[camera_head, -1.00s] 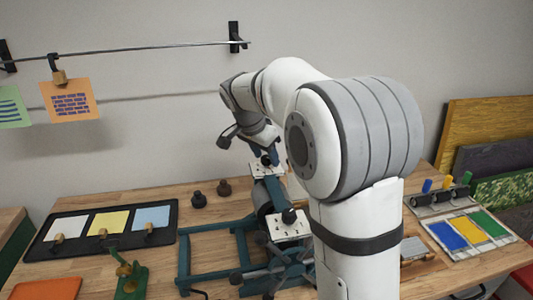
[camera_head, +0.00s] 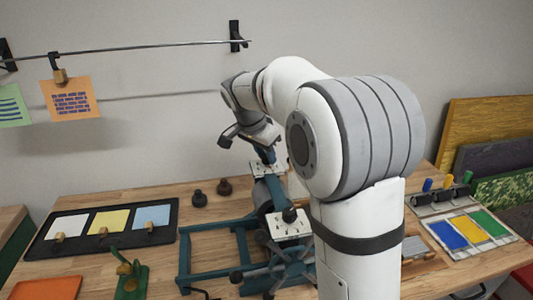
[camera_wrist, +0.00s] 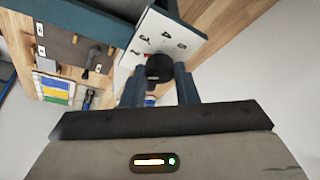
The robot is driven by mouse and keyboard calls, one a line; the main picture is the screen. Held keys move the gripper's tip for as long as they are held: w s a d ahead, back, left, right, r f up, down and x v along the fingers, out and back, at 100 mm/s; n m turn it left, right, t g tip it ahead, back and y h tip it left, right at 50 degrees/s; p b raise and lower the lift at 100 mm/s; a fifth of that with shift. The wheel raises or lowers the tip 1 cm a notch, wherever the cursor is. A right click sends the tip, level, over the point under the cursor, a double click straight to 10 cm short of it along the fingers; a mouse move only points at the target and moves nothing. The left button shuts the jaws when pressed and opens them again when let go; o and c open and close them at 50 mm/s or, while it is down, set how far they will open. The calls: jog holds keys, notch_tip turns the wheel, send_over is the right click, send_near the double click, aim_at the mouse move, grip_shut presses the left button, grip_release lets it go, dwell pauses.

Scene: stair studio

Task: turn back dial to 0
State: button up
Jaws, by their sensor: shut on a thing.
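The back dial is a black knob (camera_wrist: 158,70) on a white plate with black numbers (camera_wrist: 150,38), seen in the wrist view. My gripper (camera_wrist: 160,88) is shut on this knob, one blue-grey finger on each side. A small red mark shows beside the knob; which number it points to cannot be told. In the head view my gripper (camera_head: 267,155) is at the rear white plate (camera_head: 256,168) of the teal press, and the back knob is hidden there. The front dial, a black knob (camera_head: 289,215), sits on the nearer white plate (camera_head: 292,228).
The teal press frame (camera_head: 215,228) and its spoked wheel stand in front of the back dial. Two dark weights (camera_head: 199,198) stand to its left. A black tray (camera_head: 168,235) with coloured cards lies further left, and a colour-striped board (camera_head: 465,240) lies at right.

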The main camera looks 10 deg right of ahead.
jog(key=n+b, duration=0.1)
jog(key=n, duration=0.1)
jog(key=n+t+y, duration=0.1)
jog(key=n, duration=0.1)
jog(key=shift+s+d+n+y+b, duration=0.1)
jog(key=shift+n+y+b, duration=0.2)
jog(key=shift+b, duration=0.1)
jog(key=n+y, duration=0.1)
jog(key=n, duration=0.1)
jog(key=n+y, duration=0.1)
jog(key=n, duration=0.2)
jog(key=shift+d+t, duration=0.15)
jog(key=shift+t, duration=0.25)
jog(key=n+y, duration=0.1)
jog(key=n, duration=0.2)
jog(key=n+y, duration=0.1)
jog(key=n, duration=0.1)
jog(key=shift+d+n+b, duration=0.15)
jog(key=shift+n+b, duration=0.2)
jog(key=shift+n, duration=0.05)
jog(key=n+g+y, duration=0.1)
jog(key=n, duration=0.3)
jog(key=shift+b, duration=0.3)
jog(key=shift+n+g, duration=0.3)
jog(key=o, duration=1)
jog(key=shift+y, duration=0.3)
